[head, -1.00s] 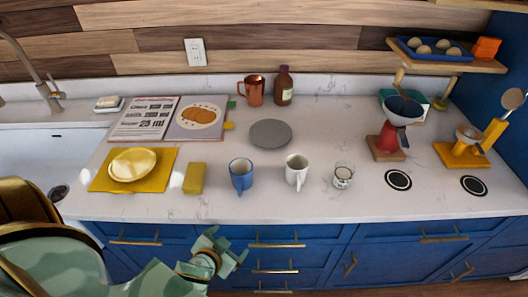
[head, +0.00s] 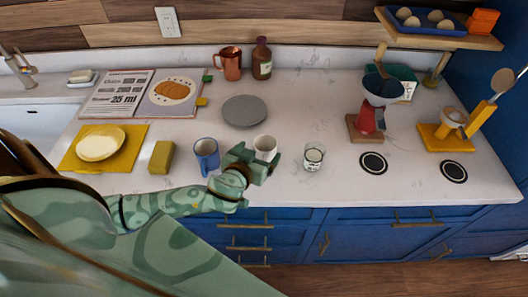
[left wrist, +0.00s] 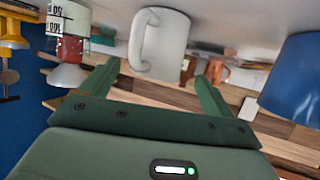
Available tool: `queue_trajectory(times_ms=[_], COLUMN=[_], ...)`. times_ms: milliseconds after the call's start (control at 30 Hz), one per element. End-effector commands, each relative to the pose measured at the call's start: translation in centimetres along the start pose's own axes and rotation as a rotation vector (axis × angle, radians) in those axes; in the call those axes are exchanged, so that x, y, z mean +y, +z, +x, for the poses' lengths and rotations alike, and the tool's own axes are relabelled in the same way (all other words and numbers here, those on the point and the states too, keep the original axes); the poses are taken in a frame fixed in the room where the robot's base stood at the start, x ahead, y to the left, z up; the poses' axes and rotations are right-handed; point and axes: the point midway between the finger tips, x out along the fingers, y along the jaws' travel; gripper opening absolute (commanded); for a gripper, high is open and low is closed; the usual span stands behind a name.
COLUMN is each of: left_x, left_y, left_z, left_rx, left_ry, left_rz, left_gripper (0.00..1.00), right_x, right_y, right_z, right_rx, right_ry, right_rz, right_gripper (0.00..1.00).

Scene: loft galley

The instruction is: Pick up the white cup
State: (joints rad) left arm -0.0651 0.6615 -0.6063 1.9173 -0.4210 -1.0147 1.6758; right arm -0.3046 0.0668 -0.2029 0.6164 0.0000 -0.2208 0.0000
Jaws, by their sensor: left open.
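The white cup (head: 265,145) stands upright on the counter, its lower part hidden behind my left gripper in the head view. In the left wrist view the white cup (left wrist: 165,45) is just beyond the fingertips, with its handle showing on the left side. My left gripper (head: 259,165) is open and empty at the near side of the cup. Its two spread fingers (left wrist: 155,75) show in the left wrist view; I cannot tell whether they touch the cup. My right gripper is not in view.
A blue mug (head: 206,154) stands close left of the gripper, and a glass with a candle-like filling (head: 314,156) stands to the right. A grey plate (head: 244,111) lies behind. A yellow sponge-like block (head: 161,157) and red grinder (head: 367,120) are farther off.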

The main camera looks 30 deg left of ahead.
Motion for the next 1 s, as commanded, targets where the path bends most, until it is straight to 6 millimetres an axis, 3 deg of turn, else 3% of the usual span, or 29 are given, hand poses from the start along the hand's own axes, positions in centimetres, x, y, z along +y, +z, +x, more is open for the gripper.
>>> queue_trajectory(times_ms=[100,300,567,700,767,1000], left_x=[-0.1,-0.2,-0.1,-0.1,-0.1,-0.2], left_y=[-0.5,-0.4,-0.4,-0.4,-0.4,-0.4], left_z=[1.8,4.5,4.8,4.8,4.8,4.8], left_rx=[0.004,0.001,0.000,0.000,0.000,0.000], left_ry=[0.000,0.000,0.001,0.001,0.001,0.000], left_rz=[0.004,0.002,0.001,0.001,0.001,0.001], left_gripper=[0.88,0.88,0.88,0.49,0.34,0.34], right_x=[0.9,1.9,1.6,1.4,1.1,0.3], right_y=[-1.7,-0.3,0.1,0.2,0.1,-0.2], right_z=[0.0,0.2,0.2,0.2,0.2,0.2], right_rx=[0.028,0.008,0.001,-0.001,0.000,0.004], right_ry=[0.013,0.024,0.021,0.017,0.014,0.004], right_rz=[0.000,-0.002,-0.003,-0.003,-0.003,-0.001], right_gripper=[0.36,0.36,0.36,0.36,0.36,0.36])
